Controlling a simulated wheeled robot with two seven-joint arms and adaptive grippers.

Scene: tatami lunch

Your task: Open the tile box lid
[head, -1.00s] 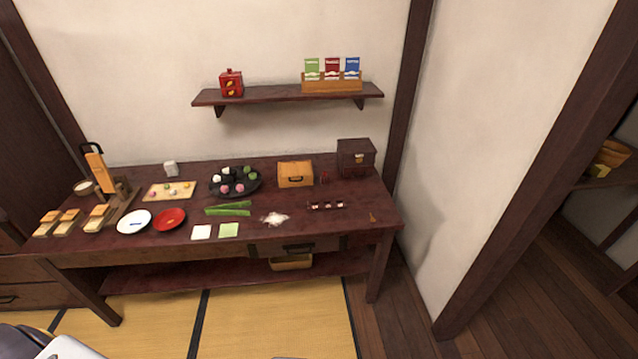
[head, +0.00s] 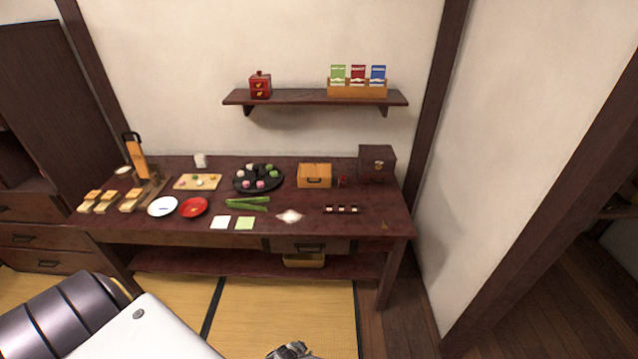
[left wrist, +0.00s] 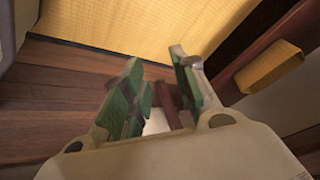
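A grey piece of gripper shows at the bottom edge of the head view. My right gripper is not clearly in view.
A shelf (head: 315,97) above the table holds a red box (head: 260,86) and colored packets (head: 358,75). A black plate (head: 258,178), red dish (head: 193,207), white plate (head: 163,207) and several foods crowd the table's left and middle.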

